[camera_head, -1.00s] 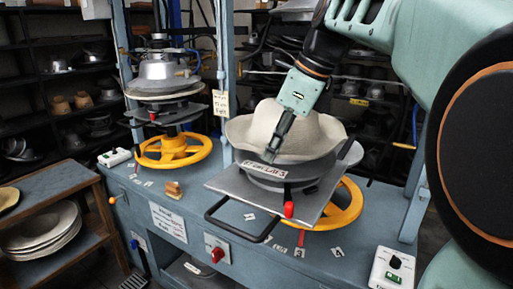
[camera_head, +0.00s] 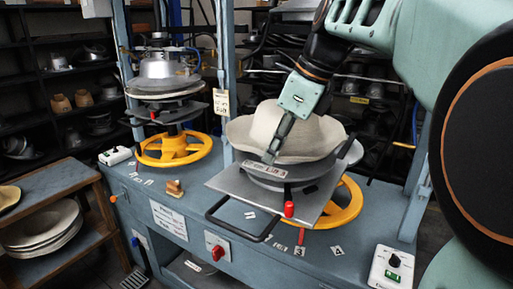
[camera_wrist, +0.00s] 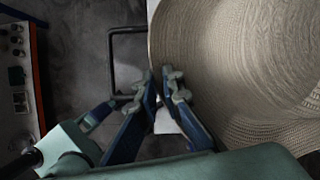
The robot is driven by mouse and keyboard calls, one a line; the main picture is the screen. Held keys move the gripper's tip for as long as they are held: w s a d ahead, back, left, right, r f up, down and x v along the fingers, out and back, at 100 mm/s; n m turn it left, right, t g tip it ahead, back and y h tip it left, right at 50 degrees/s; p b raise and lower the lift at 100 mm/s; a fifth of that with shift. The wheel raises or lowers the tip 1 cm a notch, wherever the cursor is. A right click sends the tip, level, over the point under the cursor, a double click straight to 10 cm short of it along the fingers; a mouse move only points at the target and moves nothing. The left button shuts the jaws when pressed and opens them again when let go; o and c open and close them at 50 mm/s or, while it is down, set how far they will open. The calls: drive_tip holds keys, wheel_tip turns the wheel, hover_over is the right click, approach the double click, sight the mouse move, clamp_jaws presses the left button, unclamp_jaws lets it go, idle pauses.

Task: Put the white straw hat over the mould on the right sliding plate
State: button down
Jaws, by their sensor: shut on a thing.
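The white straw hat (camera_head: 300,132) sits over the round metal mould (camera_head: 280,180) on the right sliding plate (camera_head: 255,196), which is pulled out toward the front. The hat covers the top of the mould, and the mould's lower rings show below its brim. My gripper (camera_head: 270,157) points down at the front left of the hat, shut on the brim. In the wrist view the woven hat (camera_wrist: 240,60) fills the right side, and my gripper's fingertips (camera_wrist: 170,85) are at its brim edge. Whether the hat is fully seated is hidden.
A black handle (camera_head: 238,228) sticks out from the plate's front. A yellow handwheel (camera_head: 345,207) is below it. A second press (camera_head: 162,75) with a yellow wheel stands to the left. A wooden shelf with hats (camera_head: 42,228) is at far left. Blue frame posts flank the plate.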

drive_tip(key=c, duration=2)
unclamp_jaws()
drive_tip(key=shift+f, duration=0.1)
drive_tip(key=v, duration=1.2)
